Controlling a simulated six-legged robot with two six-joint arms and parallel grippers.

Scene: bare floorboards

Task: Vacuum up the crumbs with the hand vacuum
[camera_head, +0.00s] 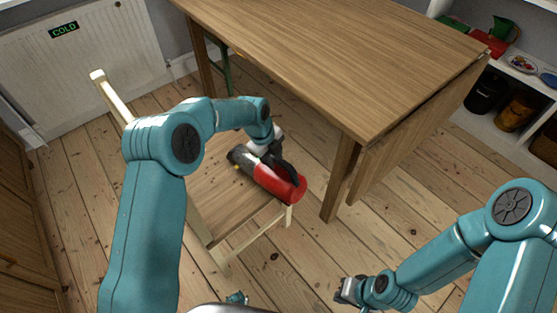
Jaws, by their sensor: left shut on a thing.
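The hand vacuum (278,181), red with a dark clear nose and a black handle, is held low over the seat of a wooden chair (221,201). My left gripper (277,152) is shut on its handle; the fingers are partly hidden. The nose points to the upper left; I cannot tell whether it touches the seat. A tiny yellow speck (237,167), perhaps a crumb, shows by the nose. No other crumbs can be made out. My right gripper (345,291) is low at the bottom, away from the chair, its jaws too small to read.
A wooden table (345,50) stands behind and right of the chair. The chair back rises at the left. A radiator (80,62) marked COLD is on the left wall, and white shelves (500,125) with pots are at right. Floorboards right of the chair are clear.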

